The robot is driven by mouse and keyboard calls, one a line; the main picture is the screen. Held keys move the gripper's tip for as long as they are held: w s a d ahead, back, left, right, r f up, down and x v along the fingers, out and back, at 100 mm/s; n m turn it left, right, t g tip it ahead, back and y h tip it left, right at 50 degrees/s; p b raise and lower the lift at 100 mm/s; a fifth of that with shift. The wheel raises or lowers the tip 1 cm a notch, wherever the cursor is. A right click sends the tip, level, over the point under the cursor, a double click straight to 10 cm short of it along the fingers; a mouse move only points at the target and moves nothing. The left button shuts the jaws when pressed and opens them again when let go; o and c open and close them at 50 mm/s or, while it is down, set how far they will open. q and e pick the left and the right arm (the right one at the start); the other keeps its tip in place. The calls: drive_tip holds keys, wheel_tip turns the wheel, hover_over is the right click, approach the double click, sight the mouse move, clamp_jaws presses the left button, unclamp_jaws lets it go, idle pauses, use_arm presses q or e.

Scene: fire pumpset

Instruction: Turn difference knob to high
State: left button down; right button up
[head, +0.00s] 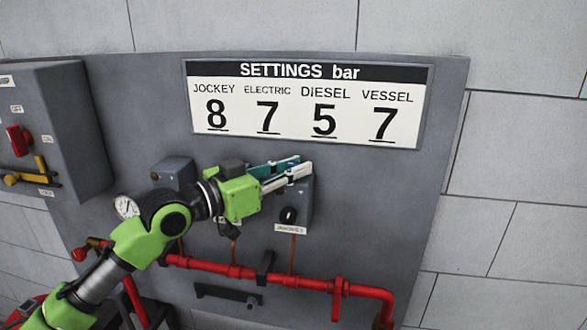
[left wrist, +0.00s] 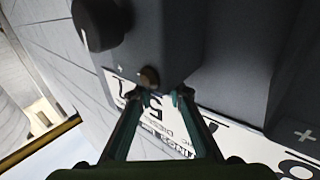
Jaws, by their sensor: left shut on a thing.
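A dark grey switch box (head: 304,205) is on the panel, with a black knob (head: 288,215) on its front and a white label below. The left wrist view shows this black knob (left wrist: 97,22) with a white pointer mark, and a small brass knob (left wrist: 149,77) on another face of the box. My left gripper (head: 300,169) is at the top of the box. In the left wrist view my left gripper (left wrist: 160,97) has its fingertips at both sides of the brass knob, shut on it. I cannot tell which knob is the difference knob. My right gripper is not in view.
A settings sign (head: 305,103) is above the box. Another grey box (head: 175,172) and a round gauge (head: 127,207) are to the left, partly behind my arm. Red pipes (head: 300,283) run below. A grey cabinet (head: 60,130) with a red switch stands at far left.

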use_arm(q)
drive_tip(key=shift+w+a+r, duration=0.1)
drive_tip(key=shift+a, duration=0.05)
drive_tip(key=c, duration=2.2)
unclamp_jaws()
drive_tip(key=v, duration=1.2)
drive_tip(key=shift+w+a, duration=0.15)
